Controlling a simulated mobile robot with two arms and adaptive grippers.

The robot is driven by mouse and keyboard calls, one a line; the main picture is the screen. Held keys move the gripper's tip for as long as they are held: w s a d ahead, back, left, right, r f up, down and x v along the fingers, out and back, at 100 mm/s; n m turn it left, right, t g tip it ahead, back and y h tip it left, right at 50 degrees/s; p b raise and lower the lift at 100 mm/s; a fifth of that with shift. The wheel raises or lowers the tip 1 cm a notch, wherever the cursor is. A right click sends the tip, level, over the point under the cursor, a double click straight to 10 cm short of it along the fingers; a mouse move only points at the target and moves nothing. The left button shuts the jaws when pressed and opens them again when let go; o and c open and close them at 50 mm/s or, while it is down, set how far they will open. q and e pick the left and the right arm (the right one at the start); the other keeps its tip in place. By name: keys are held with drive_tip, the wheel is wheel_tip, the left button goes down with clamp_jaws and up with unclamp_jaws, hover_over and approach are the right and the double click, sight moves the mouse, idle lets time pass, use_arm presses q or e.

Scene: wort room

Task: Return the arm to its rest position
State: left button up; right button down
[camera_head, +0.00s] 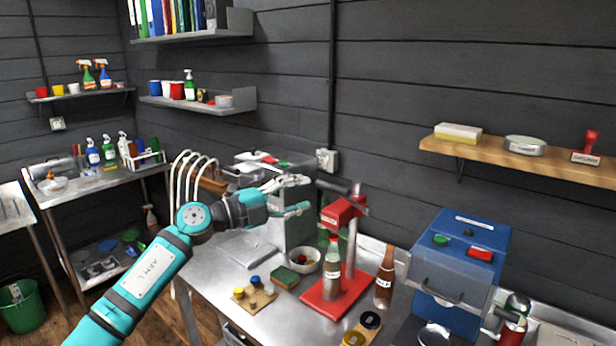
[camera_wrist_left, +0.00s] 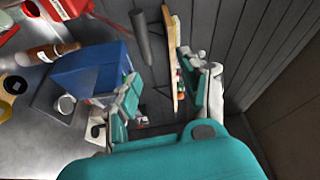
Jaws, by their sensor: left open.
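My left arm (camera_head: 155,272) comes in from the lower left of the head view, teal and grey. My left gripper (camera_head: 297,196) is raised above the steel table, in front of a grey machine (camera_head: 298,224). Its fingers are apart and nothing shows between them. In the left wrist view the left gripper (camera_wrist_left: 160,92) also shows open, with only wall and shelf in the gap. My right gripper is in neither view.
On the steel table (camera_head: 205,285) stand a red capping press (camera_head: 325,297), a brown bottle (camera_head: 385,277), a bowl (camera_head: 306,260) and a blue machine (camera_head: 462,250). A wooden shelf (camera_head: 480,158) is on the right wall. A green bucket (camera_head: 22,308) stands on the floor.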

use_arm(q)
drive_tip(key=s+a+f+n+t+y, duration=0.2)
drive_tip(key=s+a+f+n+y, duration=0.35)
drive_tip(key=f+n, duration=0.25)
drive_tip(key=s+a+f+n+t+y, duration=0.1)
drive_tip(key=s+a+f+n+y, duration=0.4)
drive_tip(key=f+n, duration=0.4)
drive_tip(key=s+a+f+n+t+y, duration=0.2)
drive_tip(key=s+a+f+n+y, duration=0.1)
drive_tip(key=s+f+n+y, duration=0.4)
drive_tip(key=s+a+f+n+g+h, duration=0.1)
drive_tip(key=s+f+g, duration=0.55)
drive_tip(key=s, duration=0.75)
drive_tip(key=s+f+n+g+h, duration=0.1)
drive_tip(key=s+f+g, duration=0.5)
drive_tip(key=s, duration=0.7)
wheel_tip(320, 180, down, 32)
drive_tip(key=s+b, duration=0.2)
drive_tip(key=b, duration=0.4)
drive_tip(key=s+a+f+g+b, duration=0.1)
drive_tip(key=s+f+b, duration=0.1)
drive_tip(key=s+f, duration=0.6)
drive_tip(key=s+a+f+b, duration=0.2)
drive_tip(key=s+f, duration=0.6)
drive_tip(key=f, duration=0.6)
drive_tip(key=shift+s+f+g+b, duration=0.3)
drive_tip(key=shift+s+g+b, duration=0.05)
drive_tip(key=shift+b, duration=0.15)
